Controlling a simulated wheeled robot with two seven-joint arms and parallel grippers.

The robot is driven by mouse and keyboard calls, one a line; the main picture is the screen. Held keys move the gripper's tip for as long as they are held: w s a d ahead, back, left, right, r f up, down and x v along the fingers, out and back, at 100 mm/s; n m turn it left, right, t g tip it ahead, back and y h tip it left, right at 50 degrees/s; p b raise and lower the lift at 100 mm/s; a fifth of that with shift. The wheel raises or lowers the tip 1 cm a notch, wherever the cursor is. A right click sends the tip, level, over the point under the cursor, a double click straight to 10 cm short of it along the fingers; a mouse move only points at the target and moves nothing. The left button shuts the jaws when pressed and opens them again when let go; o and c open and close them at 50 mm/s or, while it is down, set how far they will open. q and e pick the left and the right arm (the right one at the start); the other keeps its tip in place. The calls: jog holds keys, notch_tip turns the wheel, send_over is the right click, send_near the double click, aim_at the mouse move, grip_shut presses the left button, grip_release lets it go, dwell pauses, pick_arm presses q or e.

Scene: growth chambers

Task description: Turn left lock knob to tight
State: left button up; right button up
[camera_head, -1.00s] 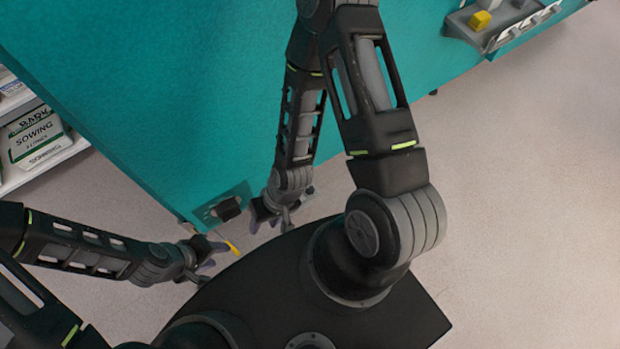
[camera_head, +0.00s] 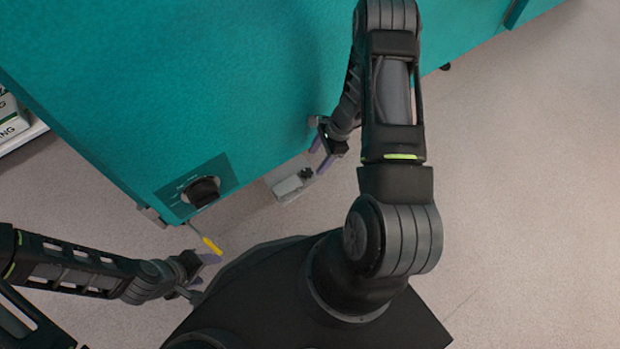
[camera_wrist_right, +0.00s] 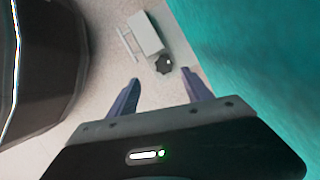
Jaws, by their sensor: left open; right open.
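A round black knob (camera_head: 201,191) sits on a dark labelled plate (camera_head: 172,189) on the teal cabinet; its labels are too small to read. A smaller black lobed knob (camera_head: 306,173) is on a grey block (camera_head: 288,187) low beside the cabinet. I cannot tell which is the left lock knob. My right gripper (camera_head: 328,157) is open and empty, just above and right of the grey block. In the right wrist view, the lobed knob (camera_wrist_right: 163,65) lies beyond the gap between my open fingers (camera_wrist_right: 160,88), apart from them. My left gripper (camera_head: 207,275) is open, below the plate.
The teal cabinet (camera_head: 180,80) fills the upper left, close to my right gripper. A yellow-ended piece (camera_head: 212,245) sticks out between the cabinet's lower corner and my left gripper. A shelf with packages (camera_head: 12,118) stands at far left. Floor (camera_head: 530,190) is clear at right.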

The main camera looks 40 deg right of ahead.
aim_at(308, 172)
jog(key=shift+w+d+f, duration=0.15)
jog(key=shift+w+d, duration=0.1)
jog(key=shift+d, duration=0.15)
jog(key=b+x, duration=0.2)
jog(key=x, duration=0.6)
jog(key=shift+b, duration=0.35)
jog(key=shift+c, duration=0.2)
jog(key=shift+m, duration=0.3)
grip_shut()
